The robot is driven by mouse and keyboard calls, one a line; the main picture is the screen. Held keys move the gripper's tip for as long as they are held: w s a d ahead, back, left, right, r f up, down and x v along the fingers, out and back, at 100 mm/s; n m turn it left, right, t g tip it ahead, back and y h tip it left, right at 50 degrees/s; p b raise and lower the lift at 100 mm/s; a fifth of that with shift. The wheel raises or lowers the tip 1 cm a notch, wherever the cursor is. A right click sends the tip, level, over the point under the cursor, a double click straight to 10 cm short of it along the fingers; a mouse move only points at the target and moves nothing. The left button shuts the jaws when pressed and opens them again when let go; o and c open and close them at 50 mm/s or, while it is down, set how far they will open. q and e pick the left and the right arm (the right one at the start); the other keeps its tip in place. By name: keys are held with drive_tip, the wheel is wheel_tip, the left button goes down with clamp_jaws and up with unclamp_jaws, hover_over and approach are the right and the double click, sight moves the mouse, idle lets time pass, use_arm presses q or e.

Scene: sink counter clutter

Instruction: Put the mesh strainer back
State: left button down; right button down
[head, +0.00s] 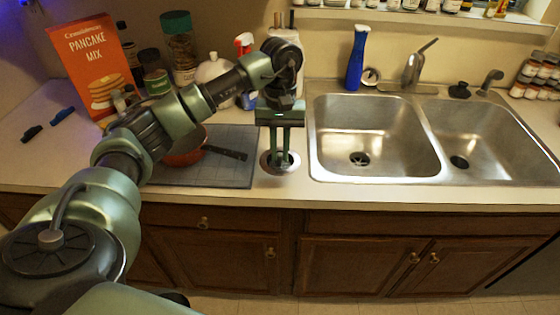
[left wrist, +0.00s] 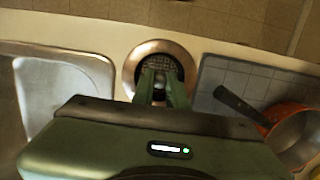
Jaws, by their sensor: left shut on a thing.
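The mesh strainer (head: 267,166) is a round metal ring with a dark mesh middle. In the head view it is at the counter strip between the dark mat and the left sink basin. It also shows in the left wrist view (left wrist: 133,66), straight ahead of the fingers. My left gripper (head: 281,158) points down and is shut on the strainer near its middle; its fingers show in the wrist view too (left wrist: 161,82). I cannot tell whether the strainer touches the counter. The left basin (head: 345,120) has a drain (head: 360,159), and the right basin has one too (head: 459,162). My right gripper is out of view.
A dark mat (head: 210,178) with a black-handled orange pan (head: 187,158) lies to the left. A pancake mix box (head: 88,60) and jars crowd the back left. Both basins look empty.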

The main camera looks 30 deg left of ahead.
sight(280, 160)
use_arm(q)
wheel_tip(280, 160, down, 4)
drive_tip(key=shift+f+p, duration=0.25)
drive_tip(key=shift+p, duration=0.25)
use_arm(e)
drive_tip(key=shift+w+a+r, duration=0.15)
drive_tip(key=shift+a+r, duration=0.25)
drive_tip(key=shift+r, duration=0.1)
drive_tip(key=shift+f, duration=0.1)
use_arm(q)
drive_tip(key=c, duration=1.4)
unclamp_jaws()
drive_tip(key=shift+f, duration=0.1)
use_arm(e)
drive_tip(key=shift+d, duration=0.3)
